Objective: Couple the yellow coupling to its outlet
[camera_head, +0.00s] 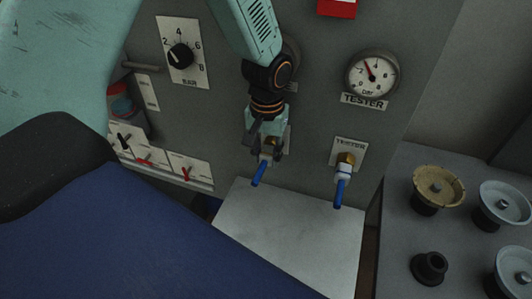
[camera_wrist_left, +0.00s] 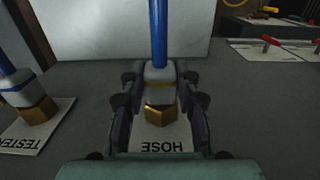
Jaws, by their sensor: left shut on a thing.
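My left gripper (camera_head: 266,148) is shut on a hose coupling (camera_wrist_left: 158,74) at the panel. A brass hex outlet fitting (camera_wrist_left: 160,117) sits directly against the collar, over a plate marked HOSE (camera_wrist_left: 165,144). Whether the two are locked cannot be told. In the head view the fingers hide most of the coupling, and the blue hose (camera_head: 259,173) hangs below. My right gripper is not in view.
To the right, a similar white coupling with a blue hose (camera_head: 343,174) sits on the brass TESTER outlet. A gauge (camera_head: 371,74) is above it. A selector dial (camera_head: 181,55) and small valve handles (camera_head: 145,161) are at left. Handwheels (camera_head: 436,188) stand at right.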

